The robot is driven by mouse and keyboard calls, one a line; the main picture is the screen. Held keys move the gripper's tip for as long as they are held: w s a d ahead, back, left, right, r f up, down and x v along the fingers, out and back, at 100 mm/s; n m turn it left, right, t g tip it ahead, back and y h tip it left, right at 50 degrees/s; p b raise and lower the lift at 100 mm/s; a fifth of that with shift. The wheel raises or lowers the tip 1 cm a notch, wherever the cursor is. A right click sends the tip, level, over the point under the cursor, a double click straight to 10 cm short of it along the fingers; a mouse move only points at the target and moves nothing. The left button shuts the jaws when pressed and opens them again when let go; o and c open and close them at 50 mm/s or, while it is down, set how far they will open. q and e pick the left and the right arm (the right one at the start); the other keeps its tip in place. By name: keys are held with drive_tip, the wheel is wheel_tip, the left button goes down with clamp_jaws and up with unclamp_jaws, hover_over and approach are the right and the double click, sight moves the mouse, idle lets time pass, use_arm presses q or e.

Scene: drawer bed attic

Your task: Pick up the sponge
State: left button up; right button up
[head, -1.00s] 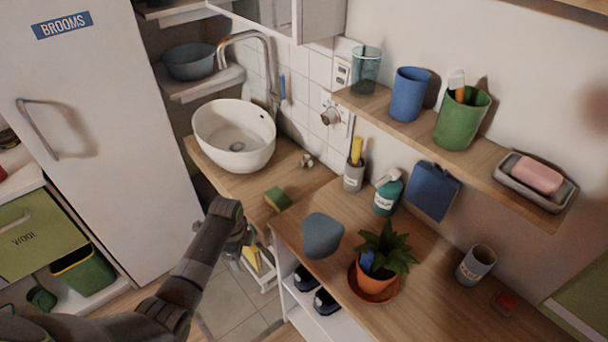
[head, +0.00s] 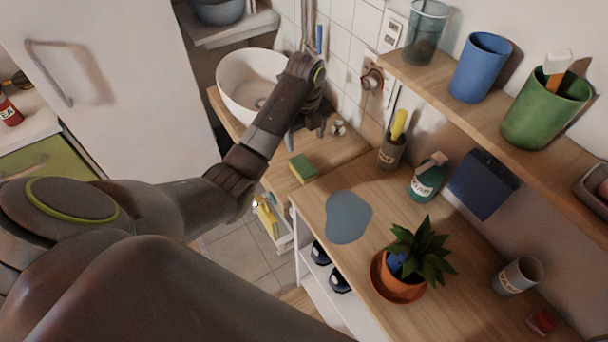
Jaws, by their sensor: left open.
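The sponge (head: 303,169), green on top with a yellow side, lies on the wooden counter near its front edge, below and right of the white basin. My left gripper (head: 307,134) is above the counter between the basin and the sponge. Its fingers point down and are open with nothing between them. In the picture it is just above the sponge, apart from it. My right gripper is not in view.
A white basin (head: 236,88) stands behind my left arm. A grey cup (head: 392,152), a teal soap bottle (head: 427,180) and a potted plant (head: 405,262) stand to the right. A flat blue-grey patch (head: 348,216) lies on the nearer counter. A shelf (head: 430,88) overhangs.

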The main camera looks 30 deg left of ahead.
sight(303, 166)
use_arm(q)
wheel_tip(303, 166, down, 3)
drive_tip(key=shift+r+b, duration=0.15)
drive_tip(key=shift+b, duration=0.75)
wheel_tip(303, 166, down, 3)
drive_tip(key=shift+f, duration=0.2)
drive_tip(key=shift+s+f+p, duration=0.15)
drive_tip(key=shift+f+p, duration=0.25)
drive_tip(key=shift+f, duration=0.5)
wheel_tip(303, 166, down, 4)
drive_tip(key=shift+s+a+f, duration=0.1)
drive_tip(key=shift+s+f, duration=0.05)
drive_tip(key=shift+f, duration=0.05)
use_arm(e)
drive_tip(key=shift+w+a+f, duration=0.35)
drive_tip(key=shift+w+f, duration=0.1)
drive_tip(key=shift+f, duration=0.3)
use_arm(q)
drive_tip(key=c, duration=1.1)
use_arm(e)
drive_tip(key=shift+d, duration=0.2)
use_arm(q)
drive_tip(key=shift+o, duration=0.2)
